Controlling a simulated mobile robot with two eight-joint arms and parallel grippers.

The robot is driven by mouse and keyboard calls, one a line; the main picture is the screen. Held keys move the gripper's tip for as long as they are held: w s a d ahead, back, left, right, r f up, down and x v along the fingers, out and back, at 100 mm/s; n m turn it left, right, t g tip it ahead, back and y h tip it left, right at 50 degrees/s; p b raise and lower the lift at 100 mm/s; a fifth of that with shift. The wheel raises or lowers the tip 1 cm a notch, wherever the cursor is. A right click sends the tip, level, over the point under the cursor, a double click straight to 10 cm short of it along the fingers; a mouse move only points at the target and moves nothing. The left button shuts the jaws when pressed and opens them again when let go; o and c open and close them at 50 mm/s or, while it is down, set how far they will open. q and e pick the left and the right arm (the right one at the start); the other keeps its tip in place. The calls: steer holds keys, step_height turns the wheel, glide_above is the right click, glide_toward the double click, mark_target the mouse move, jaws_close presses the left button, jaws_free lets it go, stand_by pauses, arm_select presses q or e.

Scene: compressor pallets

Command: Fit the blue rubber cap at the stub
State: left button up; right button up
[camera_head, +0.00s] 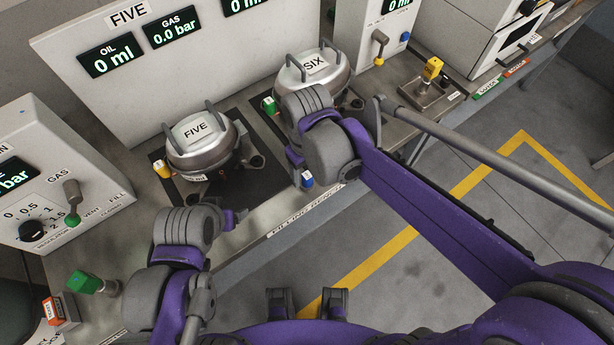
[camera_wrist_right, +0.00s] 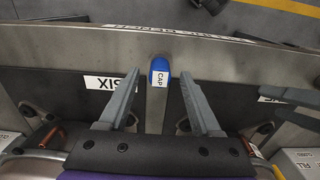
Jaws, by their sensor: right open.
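In the right wrist view my right gripper (camera_wrist_right: 160,84) is open, with one finger on each side of the cap and holder and a gap to both. My left gripper (camera_head: 234,217) is low beside the compressor marked FIVE, its fingers mostly hidden. I cannot tell which fitting is the stub; a copper-coloured tube end (camera_wrist_right: 52,136) shows in the wrist view.
Compressors FIVE (camera_head: 200,140) and SIX (camera_head: 308,80) stand on dark mats, close to my arms. A yellow-handled valve (camera_head: 432,70) stands on the bench at right. The floor in front is clear.

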mark_target(308, 175)
jaws_close()
stand_by(0.3)
stand_by(1.1)
arm_select(q)
steer(key=shift+r, duration=0.1)
arm_select(e)
steer(key=shift+r, duration=0.15)
arm_select(q)
steer(key=shift+w+r+p, duration=0.25)
steer(key=shift+r+p, duration=0.35)
steer(key=shift+r, duration=0.15)
steer(key=shift+w+r+p, duration=0.3)
steer(key=shift+r+p, duration=0.3)
steer(key=shift+r, duration=0.15)
steer(key=shift+w+r+p, duration=0.25)
steer(key=shift+r+p, duration=0.35)
steer(key=shift+r, duration=0.15)
arm_select(e)
steer(key=shift+r, duration=2.85)
